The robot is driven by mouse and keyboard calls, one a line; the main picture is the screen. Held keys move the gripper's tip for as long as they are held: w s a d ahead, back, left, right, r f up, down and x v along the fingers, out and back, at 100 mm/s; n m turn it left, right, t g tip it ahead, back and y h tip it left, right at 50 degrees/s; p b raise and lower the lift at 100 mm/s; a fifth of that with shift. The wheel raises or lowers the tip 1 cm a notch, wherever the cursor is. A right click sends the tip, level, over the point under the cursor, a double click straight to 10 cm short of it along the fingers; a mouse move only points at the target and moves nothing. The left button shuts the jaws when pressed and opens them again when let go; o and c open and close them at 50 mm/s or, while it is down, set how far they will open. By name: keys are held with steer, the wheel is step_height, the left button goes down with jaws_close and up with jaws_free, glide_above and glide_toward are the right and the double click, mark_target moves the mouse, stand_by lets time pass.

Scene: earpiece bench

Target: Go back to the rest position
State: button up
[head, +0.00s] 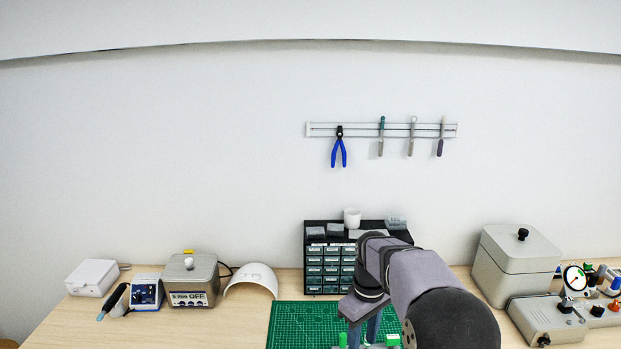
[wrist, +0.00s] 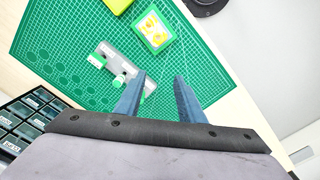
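My gripper (wrist: 160,77) is open, with its two blue-grey fingers apart and nothing between them in the wrist view. It points down over the green cutting mat (wrist: 60,30). A grey fixture with green parts (wrist: 118,62) lies on the mat, left of the fingertips in the wrist view. In the head view my gripper (head: 364,335) is low over the mat (head: 290,320), at the bottom edge, and my arm hides part of the mat.
A drawer cabinet (head: 322,272) stands behind the mat. To the left are a white cover (head: 252,278), a grey heater unit (head: 190,279), and a white box (head: 92,277). To the right are a lidded grey box (head: 518,262) and a gauge unit (head: 560,315). Tools hang on the wall rail (head: 350,130).

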steer(key=s+d+f+m, duration=0.1)
steer(key=s+f+m, duration=0.1)
steer(key=s, duration=1)
steer(key=s+d+f+m+b, duration=0.1)
steer(key=s+f+m, duration=0.2)
steer(key=s, duration=1)
steer(key=shift+s+d+f+m, duration=0.2)
steer(key=shift+d+m, duration=0.2)
steer(key=shift+m, duration=0.8)
